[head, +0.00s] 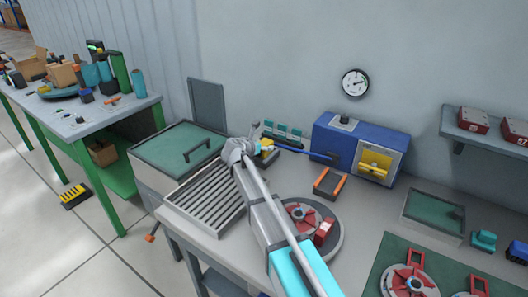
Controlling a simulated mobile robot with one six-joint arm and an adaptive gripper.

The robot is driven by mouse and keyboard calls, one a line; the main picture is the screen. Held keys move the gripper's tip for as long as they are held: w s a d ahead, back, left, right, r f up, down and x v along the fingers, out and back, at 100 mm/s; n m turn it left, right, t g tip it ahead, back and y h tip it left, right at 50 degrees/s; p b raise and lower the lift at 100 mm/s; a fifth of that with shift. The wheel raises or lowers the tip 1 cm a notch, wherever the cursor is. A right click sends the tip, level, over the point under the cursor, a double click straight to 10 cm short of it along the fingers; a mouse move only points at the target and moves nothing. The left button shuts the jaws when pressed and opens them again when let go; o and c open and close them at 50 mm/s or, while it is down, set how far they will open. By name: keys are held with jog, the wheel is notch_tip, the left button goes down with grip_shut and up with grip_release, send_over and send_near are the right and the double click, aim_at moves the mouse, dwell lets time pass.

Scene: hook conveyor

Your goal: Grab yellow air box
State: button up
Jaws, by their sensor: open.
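My arm reaches up from the bottom of the head view and bends at the wrist beside this piece. My gripper is open; its fingers are small and partly hidden here, and I cannot tell whether they touch the piece. A larger yellow block (375,162) is on the front of the blue machine (335,137), well right of my gripper.
A slatted metal tray (203,196) and a green-lidded bin (178,150) are left of my arm. A red-and-grey round fixture (300,212) and an orange-handled frame (329,184) are to its right. Several small green pieces (282,130) stand behind. A wall shelf (480,135) is at right.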

jog(key=shift+w+d+f, duration=0.2)
jog(key=shift+w+d, duration=0.1)
jog(key=shift+w, duration=0.15)
jog(key=c, duration=1.3)
